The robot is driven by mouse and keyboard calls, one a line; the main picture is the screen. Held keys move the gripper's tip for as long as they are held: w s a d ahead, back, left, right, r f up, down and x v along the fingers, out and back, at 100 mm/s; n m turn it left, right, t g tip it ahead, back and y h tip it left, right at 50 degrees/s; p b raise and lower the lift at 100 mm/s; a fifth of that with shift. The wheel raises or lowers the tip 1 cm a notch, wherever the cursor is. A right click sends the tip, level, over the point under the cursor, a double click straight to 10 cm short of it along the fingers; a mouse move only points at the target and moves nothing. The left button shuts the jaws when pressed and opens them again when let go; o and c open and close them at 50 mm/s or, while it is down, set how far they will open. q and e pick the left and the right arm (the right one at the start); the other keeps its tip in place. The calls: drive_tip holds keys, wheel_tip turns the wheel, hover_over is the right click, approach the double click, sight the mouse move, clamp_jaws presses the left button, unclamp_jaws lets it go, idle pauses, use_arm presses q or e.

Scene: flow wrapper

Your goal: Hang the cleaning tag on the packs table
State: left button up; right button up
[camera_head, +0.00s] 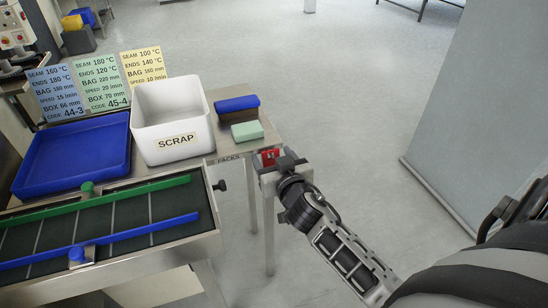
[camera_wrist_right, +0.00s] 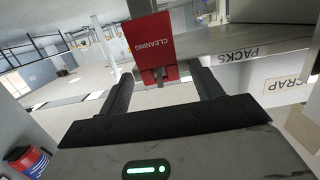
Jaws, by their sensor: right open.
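The red cleaning tag (camera_wrist_right: 150,45), with white CLEANING lettering, is at the corner of the packs table in the right wrist view. It also shows in the head view (camera_head: 269,156), partly hidden by my gripper. The packs table (camera_head: 200,97) has a metal top and a PACKS label on its front edge. My right gripper (camera_head: 275,163) is at the table's right front corner. In the right wrist view its fingers (camera_wrist_right: 163,85) are apart, with the tag's lower end between or just beyond them. I cannot tell whether the tag hangs freely. My left gripper is not in view.
Three setting cards (camera_head: 98,80) stand behind. The conveyor (camera_head: 100,228) is in front. Floor right of the table is clear.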

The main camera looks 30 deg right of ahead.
drive_tip(key=shift+s, duration=0.15)
drive_tip(key=b+v, duration=0.1)
drive_tip(key=v, duration=1.4)
drive_tip(key=shift+s, duration=0.35)
drive_tip(key=shift+r, duration=0.15)
drive_tip(key=s+a+f+n+g+y, duration=0.2)
drive_tip(key=a+f+y, duration=0.1)
drive_tip(key=a+f, duration=0.3)
drive_tip(key=s+a+f+n+g+y, duration=0.2)
drive_tip(key=a+f+n+g+y, duration=0.1)
drive_tip(key=a+f, duration=0.3)
drive_tip(key=shift+a+f+y, duration=0.3)
drive_tip(key=shift+f+y, duration=0.05)
drive_tip(key=shift+y, duration=0.35)
